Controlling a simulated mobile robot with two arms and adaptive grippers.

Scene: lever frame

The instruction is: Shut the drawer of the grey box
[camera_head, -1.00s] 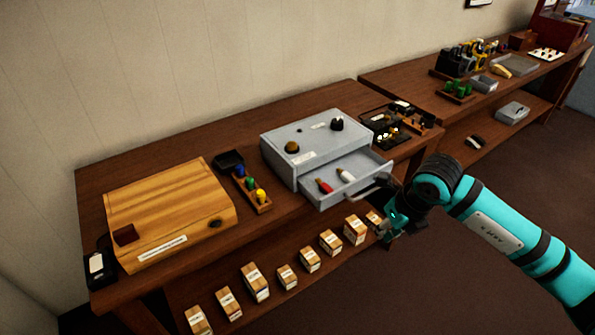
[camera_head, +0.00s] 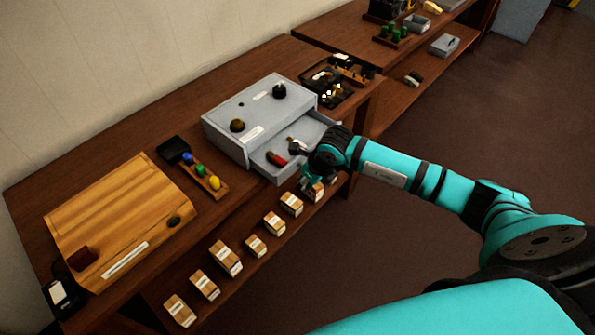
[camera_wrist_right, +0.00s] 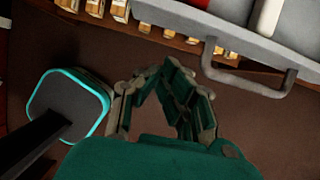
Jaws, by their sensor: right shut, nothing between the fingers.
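The grey box (camera_head: 225,124) stands on the wooden table in the head view. Its drawer (camera_head: 262,165) is pulled out, with a red item (camera_head: 276,158) and a pale item inside. My right gripper (camera_head: 312,184) is shut and empty, near the drawer's front; my wrist hides part of that front and the handle. In the right wrist view, the drawer's handle (camera_wrist_right: 250,86) lies to the upper right of the shut fingers (camera_wrist_right: 172,72), with a visible gap in the picture. The drawer front (camera_wrist_right: 245,35) crosses the top right. My left gripper is not in view.
A wooden case (camera_head: 115,225) and a tray of coloured knobs (camera_head: 207,182) lie left of the box. A dark tray (camera_head: 330,88) is to its right. Several small boxes (camera_head: 227,257) stand on the lower shelf. The floor to the right is clear.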

